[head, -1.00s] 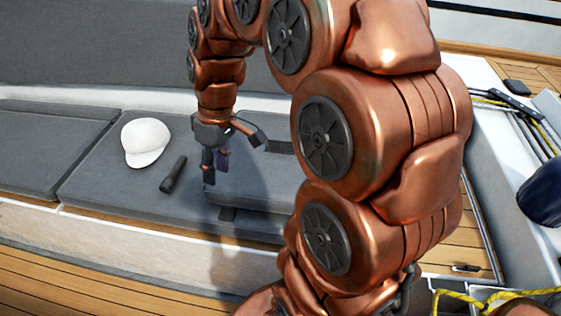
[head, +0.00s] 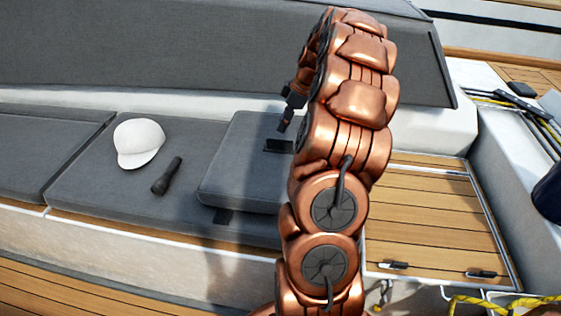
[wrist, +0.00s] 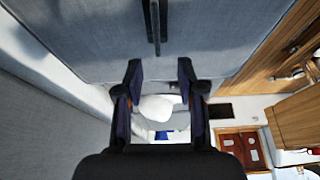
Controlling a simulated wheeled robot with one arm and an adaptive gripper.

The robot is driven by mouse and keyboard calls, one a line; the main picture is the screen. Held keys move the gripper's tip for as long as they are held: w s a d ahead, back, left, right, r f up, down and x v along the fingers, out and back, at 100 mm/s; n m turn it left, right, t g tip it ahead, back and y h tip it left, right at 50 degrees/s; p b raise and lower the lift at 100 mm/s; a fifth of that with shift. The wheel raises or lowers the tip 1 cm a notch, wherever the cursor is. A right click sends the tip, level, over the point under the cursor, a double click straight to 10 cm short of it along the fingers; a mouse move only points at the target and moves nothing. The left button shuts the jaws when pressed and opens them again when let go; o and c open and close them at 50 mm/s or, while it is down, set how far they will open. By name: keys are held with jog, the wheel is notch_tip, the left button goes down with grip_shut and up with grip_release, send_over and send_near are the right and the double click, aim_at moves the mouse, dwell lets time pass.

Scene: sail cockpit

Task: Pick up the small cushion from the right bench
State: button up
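The small cushion (head: 240,165) is a grey, flat square pad lying on the grey bench seat (head: 120,205). A dark strap patch shows on its top, and my arm hides its right side. In the head view my gripper (head: 286,120) is mostly hidden behind my arm, with one dark finger showing above the cushion's far part. In the wrist view my gripper (wrist: 160,78) is open, with two dark fingers apart and nothing held between them. A grey padded surface with a dark strap, likely the cushion (wrist: 100,40), fills the top there. I cannot tell whether the fingers touch it.
A white cap (head: 138,142) and a black flashlight (head: 167,176) lie on the seat left of the cushion. A long grey backrest (head: 170,45) rises behind. Bare wooden deck (head: 430,215) lies to the right, with a yellow rope (head: 490,303) at the lower right.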

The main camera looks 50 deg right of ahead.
aim_at(280, 141)
jog(key=shift+s+d+f+p+x, duration=0.1)
jog(key=shift+s+d+p+x, duration=0.1)
jog(key=shift+x, duration=1.05)
jog(key=shift+s+d+f+p+x, duration=0.1)
jog(key=shift+s+d+x, duration=0.05)
jog(key=shift+x, duration=1.1)
jog(key=shift+s+d+f+p+x, duration=0.1)
jog(key=shift+s+d+x, duration=0.1)
jog(key=shift+x, duration=1.05)
jog(key=shift+w+f, duration=0.15)
jog(key=shift+f, duration=0.1)
jog(key=shift+f+b, duration=0.25)
jog(key=shift+b, duration=0.35)
grip_shut()
